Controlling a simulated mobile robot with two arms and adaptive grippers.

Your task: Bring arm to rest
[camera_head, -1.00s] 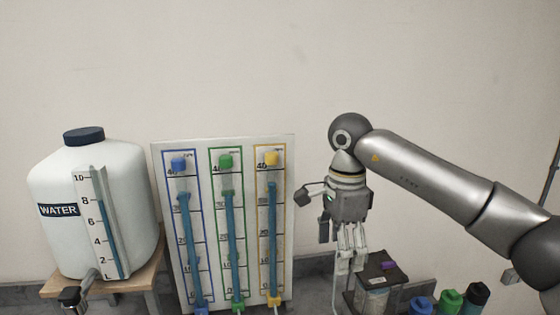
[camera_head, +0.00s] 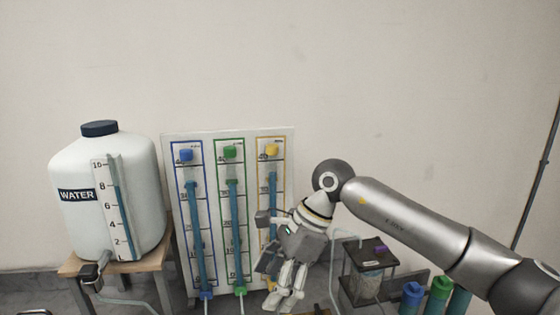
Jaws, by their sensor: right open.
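My right arm comes in from the right edge, bends at a dark elbow-like joint, and hangs down to my right gripper (camera_head: 282,302). The gripper is open and points down and a little left, with nothing seen between its fingers. It hangs in front of the lower part of the yellow-framed gauge (camera_head: 271,172) on the white panel (camera_head: 212,150) and hides part of it. I cannot tell whether it touches the panel. My left gripper is not in view.
A white water tank (camera_head: 135,220) with a tap (camera_head: 92,272) stands on a wooden stand at left. Blue (camera_head: 186,155) and green (camera_head: 229,152) gauges share the panel. A dark stand (camera_head: 370,254) and several capped bottles (camera_head: 411,292) are at right. The wall above is clear.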

